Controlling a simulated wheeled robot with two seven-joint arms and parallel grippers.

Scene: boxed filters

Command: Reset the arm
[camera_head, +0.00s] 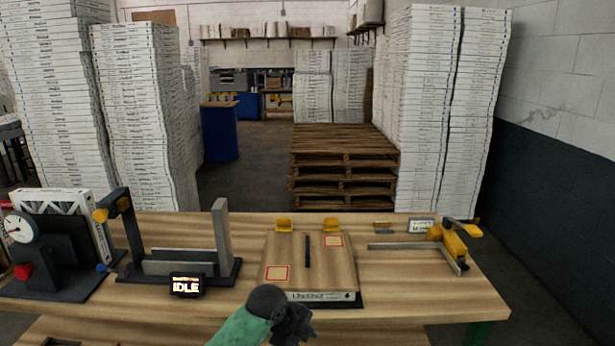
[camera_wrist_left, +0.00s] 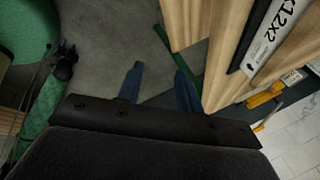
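My left arm (camera_head: 242,326) comes in at the bottom of the head view, with a green sleeve and a dark wrist. It is in front of the bench, just short of a boxed filter (camera_head: 285,262) with a printed front label. In the left wrist view my left gripper (camera_wrist_left: 160,88) shows two narrow bluish fingers, apart, with only grey floor seen between them. The box's label edge shows at the upper right of that view (camera_wrist_left: 268,38). The gripper touches nothing that I can see. My right arm and gripper are not in the head view.
The wooden bench (camera_head: 400,290) holds a dial gauge (camera_head: 19,227), a black fixture with an IDLE display (camera_head: 187,285), and a yellow-handled clamp (camera_head: 452,245) at right. The front right of the bench is clear. Stacked boxes (camera_head: 430,110) and pallets (camera_head: 340,160) stand behind.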

